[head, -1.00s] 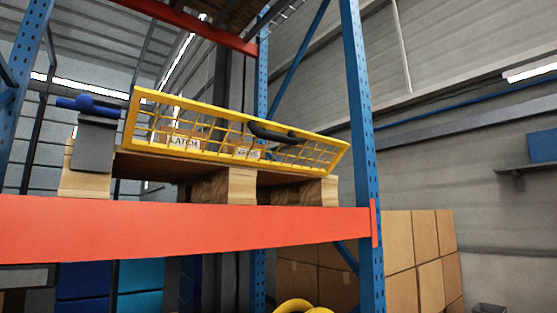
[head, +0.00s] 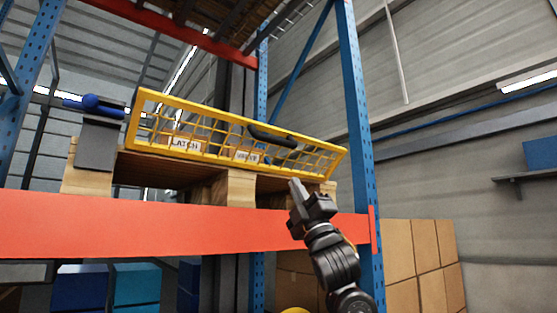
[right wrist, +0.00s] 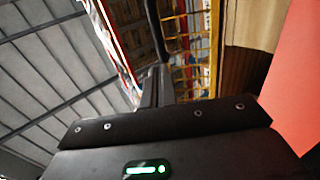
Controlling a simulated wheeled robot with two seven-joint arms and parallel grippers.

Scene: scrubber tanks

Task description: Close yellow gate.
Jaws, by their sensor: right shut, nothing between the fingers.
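The yellow gate (head: 215,119) is a mesh frame above the wooden pallet on the orange shelf beam, tilted down toward the right. A black handle (head: 270,135) is on its upper right part. My right gripper (head: 296,187) is shut and empty, in front of the beam, below and right of the handle in the picture. In the right wrist view the gate's yellow mesh (right wrist: 203,50) is beyond my right gripper (right wrist: 153,85). My left gripper is not in view.
The orange beam (head: 150,228) runs across in front, under the pallet (head: 230,190). A blue upright (head: 361,130) stands to the right. Cardboard boxes (head: 420,265) are at lower right.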

